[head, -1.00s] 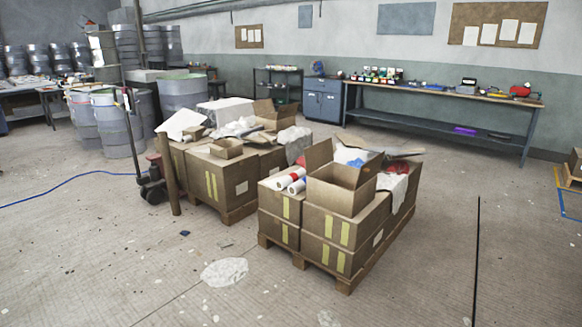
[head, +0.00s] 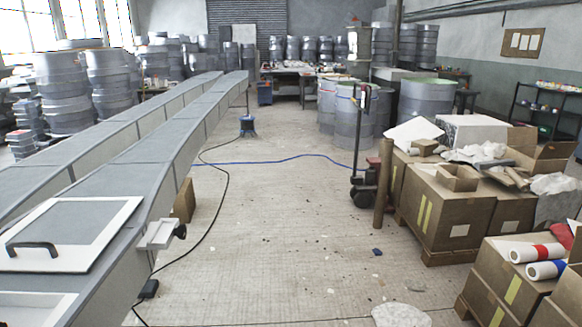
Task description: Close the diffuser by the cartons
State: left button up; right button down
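The cartons (head: 450,214) are stacked on a pallet at the right in the head view, with loose scraps and an open box on top. More cartons (head: 500,282) stand at the lower right corner, cut off by the picture's edge. I cannot identify a diffuser for certain. A white-framed grey panel (head: 72,232) with a black handle (head: 30,247) lies flat on a long grey mould at the lower left. Neither of my grippers is in view.
Long grey moulds (head: 150,160) run away from me on the left. A pallet truck (head: 364,187) and a brown post (head: 383,190) stand before the cartons. A blue hose (head: 285,159) and dark cable (head: 222,190) cross the mostly clear middle floor. Grey drums (head: 350,117) stand behind.

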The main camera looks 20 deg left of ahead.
aim_at(64, 235)
jog(key=i+u, duration=0.25)
jog(key=u, duration=0.2)
jog(key=i+u, duration=0.3)
jog(key=u, duration=0.15)
jog(key=i+l+u, duration=0.15)
jog(key=u, duration=0.3)
jog(key=i+l+u, duration=0.25)
jog(key=u, duration=0.2)
jog(key=i+l+u, duration=0.3)
jog(key=u, duration=0.15)
jog(key=i+l+u, duration=0.1)
jog(key=l+u, duration=0.35)
